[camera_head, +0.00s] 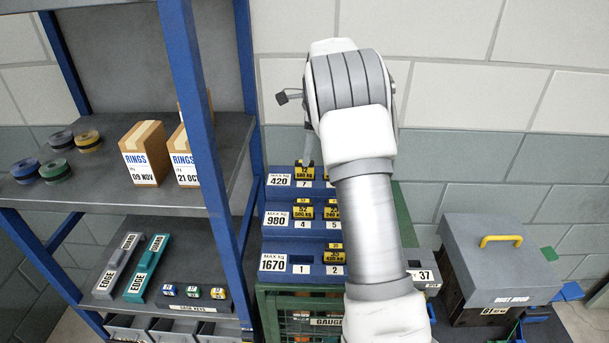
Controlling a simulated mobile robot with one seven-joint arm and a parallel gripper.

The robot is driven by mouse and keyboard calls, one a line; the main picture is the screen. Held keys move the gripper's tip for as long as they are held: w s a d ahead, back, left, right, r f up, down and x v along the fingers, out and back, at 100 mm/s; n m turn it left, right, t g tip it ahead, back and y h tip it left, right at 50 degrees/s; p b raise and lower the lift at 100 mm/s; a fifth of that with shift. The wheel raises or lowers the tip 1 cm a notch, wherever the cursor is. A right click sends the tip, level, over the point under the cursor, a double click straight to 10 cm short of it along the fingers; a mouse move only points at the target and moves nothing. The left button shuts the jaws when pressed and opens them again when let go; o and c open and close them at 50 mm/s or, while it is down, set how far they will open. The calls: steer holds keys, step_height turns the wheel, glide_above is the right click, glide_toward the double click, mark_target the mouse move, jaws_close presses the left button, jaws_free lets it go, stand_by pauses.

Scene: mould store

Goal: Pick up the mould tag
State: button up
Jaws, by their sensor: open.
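Several small black-and-yellow mould tags stand on a blue stepped rack (318,258). One tag marked 12, 680 kg (304,174) is on the top step by slot 7. Tags marked 52 (303,212) and 23 (331,213) are on the middle step. Another tag (334,257) is on the bottom step above slot 2. My gripper (308,150) is mostly hidden behind my arm; a pale finger shows just above the top-step tag. It is open. I cannot tell whether it touches that tag. My arm hides the rack's right part.
A blue-framed shelf (110,205) at left holds ring boxes (145,153), rolls and edge guards (148,268); its post stands close to the rack. The rack stands on a green crate (262,310).

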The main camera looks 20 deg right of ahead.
mark_target(305, 174)
steer(key=shift+w+a+f+p, duration=0.1)
steer(key=shift+w+f+p, duration=0.15)
steer(key=shift+f, duration=1.05)
steer(key=shift+w+a+f+p, duration=0.1)
steer(key=shift+w+f+p, duration=0.1)
steer(key=shift+f, duration=1.05)
jaws_close()
